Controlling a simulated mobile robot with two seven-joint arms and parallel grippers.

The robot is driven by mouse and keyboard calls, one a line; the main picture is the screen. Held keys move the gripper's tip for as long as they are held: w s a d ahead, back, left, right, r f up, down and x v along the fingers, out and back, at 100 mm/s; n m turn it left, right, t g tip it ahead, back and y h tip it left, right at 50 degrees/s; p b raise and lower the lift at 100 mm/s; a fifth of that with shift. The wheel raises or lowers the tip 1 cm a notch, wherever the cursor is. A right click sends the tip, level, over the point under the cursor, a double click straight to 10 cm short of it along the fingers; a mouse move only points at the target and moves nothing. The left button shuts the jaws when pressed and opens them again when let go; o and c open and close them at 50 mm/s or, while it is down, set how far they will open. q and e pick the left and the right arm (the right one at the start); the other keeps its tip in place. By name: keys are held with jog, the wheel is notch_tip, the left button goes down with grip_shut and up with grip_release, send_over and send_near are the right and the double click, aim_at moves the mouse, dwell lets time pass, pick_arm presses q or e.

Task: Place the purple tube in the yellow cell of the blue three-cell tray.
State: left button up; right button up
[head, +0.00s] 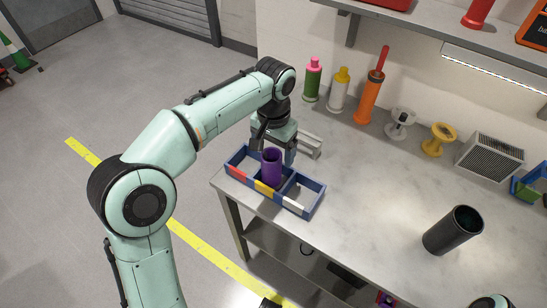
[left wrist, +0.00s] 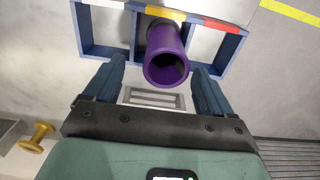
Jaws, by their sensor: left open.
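The blue three-cell tray (head: 315,201) lies near the table's front left edge, with red, yellow and white marks along its front wall. The purple tube (head: 271,168) stands upright in the middle cell, behind the yellow mark (head: 264,188). In the left wrist view the tube (left wrist: 167,62) shows its open end, and the tray (left wrist: 92,45) is behind it. My left gripper (head: 274,147) is at the tube, coming from behind and above. Its fingers (left wrist: 160,80) are open on either side of the tube, with gaps showing.
A light grey slotted part (head: 308,145) lies just behind the tray. A black cylinder (head: 453,231) stands at the right. Bottles (head: 339,90), spools (head: 438,139) and a grey vented box (head: 489,157) line the back. The table's middle is clear.

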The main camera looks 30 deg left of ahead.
pick_arm(q)
notch_tip(320, 180, up, 6)
jog(key=p, duration=0.1)
dwell(0.6)
